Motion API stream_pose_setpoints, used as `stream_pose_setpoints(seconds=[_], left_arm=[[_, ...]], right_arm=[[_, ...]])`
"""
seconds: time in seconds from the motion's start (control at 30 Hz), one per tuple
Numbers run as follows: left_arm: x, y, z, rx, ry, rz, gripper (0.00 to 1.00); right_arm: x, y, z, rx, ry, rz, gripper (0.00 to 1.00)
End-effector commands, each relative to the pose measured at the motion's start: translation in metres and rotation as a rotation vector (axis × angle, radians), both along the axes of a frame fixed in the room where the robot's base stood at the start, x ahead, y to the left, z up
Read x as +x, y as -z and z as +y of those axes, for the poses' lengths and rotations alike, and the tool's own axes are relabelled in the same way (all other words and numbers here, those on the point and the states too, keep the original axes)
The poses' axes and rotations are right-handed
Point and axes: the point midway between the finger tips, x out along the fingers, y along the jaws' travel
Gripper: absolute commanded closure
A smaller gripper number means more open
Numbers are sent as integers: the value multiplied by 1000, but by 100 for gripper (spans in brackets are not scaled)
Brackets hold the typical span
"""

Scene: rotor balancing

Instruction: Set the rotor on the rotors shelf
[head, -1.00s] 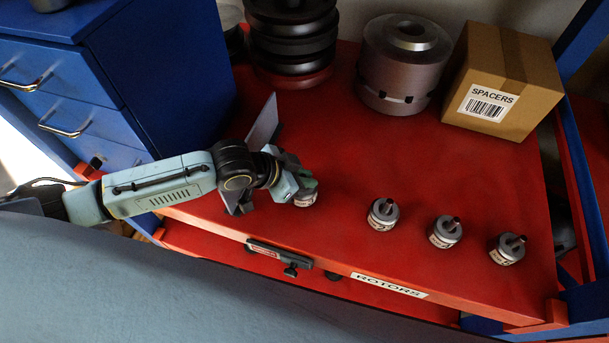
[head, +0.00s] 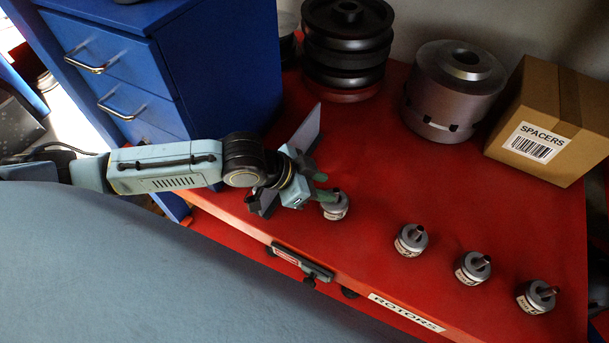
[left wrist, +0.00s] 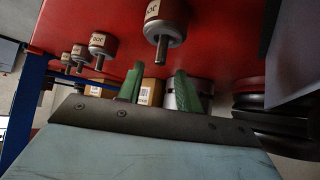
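The rotor (head: 335,207), a small silver cylinder with a dark shaft and a pale label, stands upright on the red rotors shelf (head: 370,250), left of three similar rotors. My left gripper (head: 322,187) is right beside it, at its upper left. In the left wrist view, the rotor (left wrist: 165,24) appears inverted at the top. The two green fingers of my left gripper (left wrist: 160,88) are spread apart with nothing between them, and a gap shows between them and the rotor's shaft. My right gripper is in neither view.
Three more rotors (head: 411,240), (head: 473,267), (head: 537,297) stand in a row to the right. Behind are stacked black discs (head: 346,45), a large grey cylinder (head: 452,95) and a SPACERS box (head: 545,125). A blue drawer cabinet (head: 220,75) stands left. The ROTORS label (head: 405,312) marks the front edge.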

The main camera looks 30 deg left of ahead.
Motion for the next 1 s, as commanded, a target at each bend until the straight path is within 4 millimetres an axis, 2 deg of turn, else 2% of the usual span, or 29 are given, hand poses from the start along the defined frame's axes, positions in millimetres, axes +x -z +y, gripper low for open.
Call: stream_pose_setpoints(seconds=[0.2,0.4,1.0], left_arm=[[-20,-30,23,2,0,0,65],[-28,-42,31,0,1,1,65],[-29,-43,32,-2,0,0,65]], right_arm=[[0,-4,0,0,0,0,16],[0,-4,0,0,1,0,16],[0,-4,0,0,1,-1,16]])
